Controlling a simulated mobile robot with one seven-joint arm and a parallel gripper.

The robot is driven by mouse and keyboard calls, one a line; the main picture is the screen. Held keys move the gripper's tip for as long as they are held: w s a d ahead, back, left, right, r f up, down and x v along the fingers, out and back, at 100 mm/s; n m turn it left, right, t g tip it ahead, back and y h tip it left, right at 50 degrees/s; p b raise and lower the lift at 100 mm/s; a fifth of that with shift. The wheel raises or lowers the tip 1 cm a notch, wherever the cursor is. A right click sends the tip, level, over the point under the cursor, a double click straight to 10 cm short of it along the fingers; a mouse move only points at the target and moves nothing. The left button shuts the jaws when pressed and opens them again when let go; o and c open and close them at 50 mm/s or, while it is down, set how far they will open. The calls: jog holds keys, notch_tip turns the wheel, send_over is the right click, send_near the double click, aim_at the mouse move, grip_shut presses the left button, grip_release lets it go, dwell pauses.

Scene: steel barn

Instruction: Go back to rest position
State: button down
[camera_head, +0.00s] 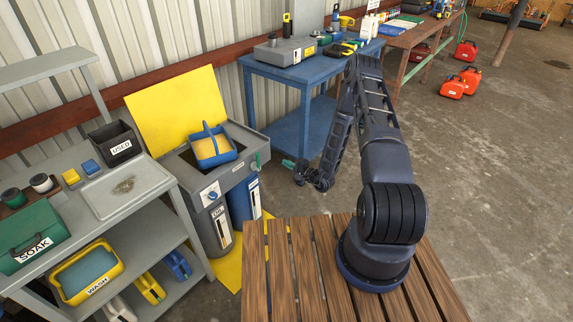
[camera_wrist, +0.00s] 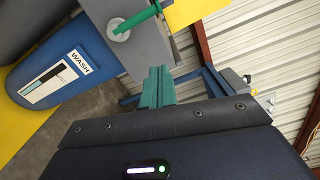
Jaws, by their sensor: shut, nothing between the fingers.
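My gripper (camera_head: 288,164) hangs at the end of my folded arm, right of the wash station and in front of the blue table. Only its green fingertips show clearly there; the rest is dark and partly blends with the arm. In the wrist view the green fingers of my gripper (camera_wrist: 157,84) lie together, shut with nothing between them. The fingers appear close to the grey edge of the wash station (camera_wrist: 140,55), but I cannot tell whether they touch it. My arm rises from the slatted wooden deck and bends down to the gripper.
The wash station (camera_head: 246,171) has a raised yellow lid (camera_head: 178,108), a blue basket (camera_head: 212,147) and a green lever (camera_wrist: 134,20). A blue table (camera_head: 312,76) with tools stands behind. Grey shelves (camera_head: 150,182) stand left. Red cans (camera_head: 453,87) stand right; open concrete floor lies there.

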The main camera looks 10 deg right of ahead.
jog(key=s+a+r+n+g, duration=0.1)
jog(key=s+r+n+g, duration=0.35)
jog(key=r, duration=0.75)
jog(key=s+a+r+n+g, duration=0.1)
jog(key=s+r+n+g, duration=0.3)
jog(key=r, duration=0.7)
jog(key=s+r+n+g, duration=0.25)
jog(key=r+g, duration=0.35)
jog(key=r, duration=0.6)
jog(key=s+d+r+t+h, duration=0.3)
jog(key=s+d+r+h, duration=0.3)
jog(key=s+d+r, duration=0.3)
jog(key=s+d+r+t+h, duration=0.4)
jog(key=s+d+r+h, duration=0.3)
jog(key=s, duration=1)
jog(key=d+r, duration=0.3)
jog(key=shift+d+r+h, duration=0.15)
jog(key=shift+r+h, duration=0.15)
